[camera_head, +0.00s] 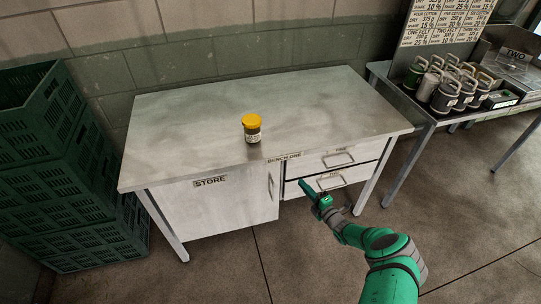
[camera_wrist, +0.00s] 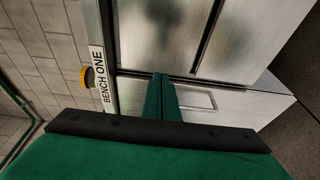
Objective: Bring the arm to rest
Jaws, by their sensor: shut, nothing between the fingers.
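My green arm reaches in from the lower right in the head view. My gripper (camera_head: 305,187) is shut and empty, in front of the drawers of the bench, below the bench top's front edge. In the wrist view the closed green fingers (camera_wrist: 160,80) point towards the drawer fronts. I cannot tell whether the fingertips touch the bench. The lower drawer (camera_head: 330,178) seems to stand slightly out from the upper drawer (camera_head: 345,159).
A jar with a yellow lid (camera_head: 252,127) stands upright on the metal bench (camera_head: 190,120), near its front edge. Stacked green crates (camera_head: 60,180) stand at left. A second table (camera_head: 395,88) with several handled weights (camera_head: 446,96) is at right. The floor in front is clear.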

